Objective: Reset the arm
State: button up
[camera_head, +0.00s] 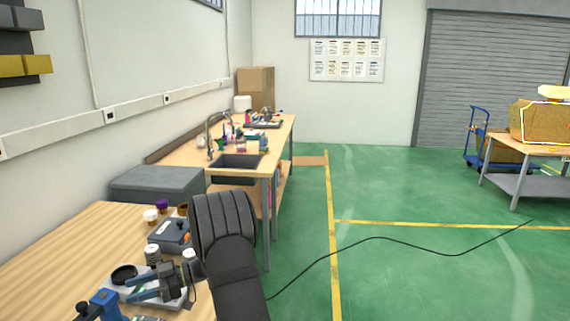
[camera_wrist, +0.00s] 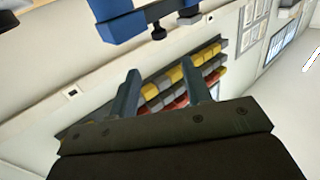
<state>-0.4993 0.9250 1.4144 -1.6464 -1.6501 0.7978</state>
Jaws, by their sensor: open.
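My gripper (camera_head: 138,288) is over the right part of the near wooden table, its fingers pointing left. In the wrist view, my gripper (camera_wrist: 160,70) has its two fingers spread apart with nothing between them. The black arm (camera_head: 225,225) reaches up from the bottom of the head view and hides part of the table's right edge. A blue fixture with a black bolt (camera_wrist: 150,22) shows beyond the fingertips in the wrist view. It appears to be the blue device (camera_head: 102,303) at the bottom left in the head view; I cannot tell the exact gap.
Near the gripper on the table (camera_head: 60,255) are a grey case (camera_head: 170,235), a white-and-purple cap (camera_head: 150,215) and small jars (camera_head: 152,255). The table's left part is clear. Behind are a sink bench (camera_head: 235,160) and a grey box (camera_head: 155,183). Wall bins (camera_wrist: 175,85) show in the wrist view.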

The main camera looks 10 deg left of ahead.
aim_at(79, 305)
jog(key=x, duration=1.4)
jog(key=m+t+y, duration=0.1)
jog(key=a+m+t, duration=0.1)
jog(key=t, duration=0.1)
jog(key=shift+w+m+t+y, duration=0.2)
jog(key=shift+m+t+y, duration=0.1)
jog(key=shift+y, duration=0.1)
jog(key=shift+w+a+m+t+y, duration=0.25)
jog(key=shift+m+t, duration=0.4)
jog(key=shift+t, duration=0.35)
jog(key=shift+w+a+m+t+y, duration=0.15)
jog(key=shift+a+m+t+y, duration=0.2)
jog(key=shift+m+t, duration=0.5)
